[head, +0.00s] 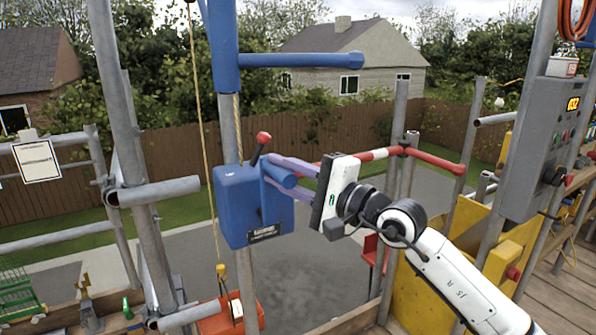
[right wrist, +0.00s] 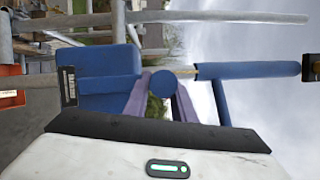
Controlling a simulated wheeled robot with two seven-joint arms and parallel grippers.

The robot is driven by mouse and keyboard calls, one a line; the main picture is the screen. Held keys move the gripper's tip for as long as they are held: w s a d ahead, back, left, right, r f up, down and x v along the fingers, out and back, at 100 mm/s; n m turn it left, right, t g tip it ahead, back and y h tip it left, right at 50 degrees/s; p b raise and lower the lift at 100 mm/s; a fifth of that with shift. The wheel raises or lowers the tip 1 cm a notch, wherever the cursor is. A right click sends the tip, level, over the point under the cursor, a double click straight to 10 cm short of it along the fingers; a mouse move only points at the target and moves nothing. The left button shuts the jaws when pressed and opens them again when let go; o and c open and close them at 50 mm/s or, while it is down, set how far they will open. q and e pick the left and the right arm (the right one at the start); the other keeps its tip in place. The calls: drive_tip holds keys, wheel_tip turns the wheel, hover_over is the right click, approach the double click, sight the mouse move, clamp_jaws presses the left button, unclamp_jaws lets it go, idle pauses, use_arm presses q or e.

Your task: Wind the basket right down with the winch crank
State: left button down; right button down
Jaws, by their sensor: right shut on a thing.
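The blue winch box (head: 240,205) is fixed to a scaffold pole, with a red-knobbed lever (head: 262,139) on top. My right gripper (head: 280,177) has its purple fingers shut on the blue crank handle (head: 281,175) at the box's right side. In the right wrist view the round end of the crank handle (right wrist: 163,84) shows between the two fingers, with the winch box (right wrist: 98,75) beside it. A rope runs down to a yellow hook (head: 221,270). Below it is an orange-red container (head: 214,322), probably the basket, partly cut off by the frame's bottom edge. My left gripper is out of view.
A grey control panel (head: 537,145) with a lit display stands at the right. A red-and-white bar (head: 378,154) crosses behind my right gripper. Scaffold poles (head: 128,150) stand left of the winch. A yellow panel (head: 425,292) is below my right arm. A green wire basket (head: 17,297) is at lower left.

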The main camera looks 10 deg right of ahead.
drive_tip(key=shift+s+a+r, duration=0.25)
drive_tip(key=shift+a, duration=0.2)
drive_tip(key=c, duration=1.7)
unclamp_jaws()
drive_tip(key=shift+c, duration=0.2)
drive_tip(key=shift+o, duration=1.3)
drive_tip(key=shift+a, duration=0.2)
drive_tip(key=shift+w+d+f, duration=0.1)
drive_tip(key=shift+d+f, duration=0.1)
drive_tip(key=shift+d, duration=0.3)
drive_tip(key=b+v, duration=0.2)
drive_tip(key=v, duration=0.8)
drive_tip(key=shift+b, duration=0.3)
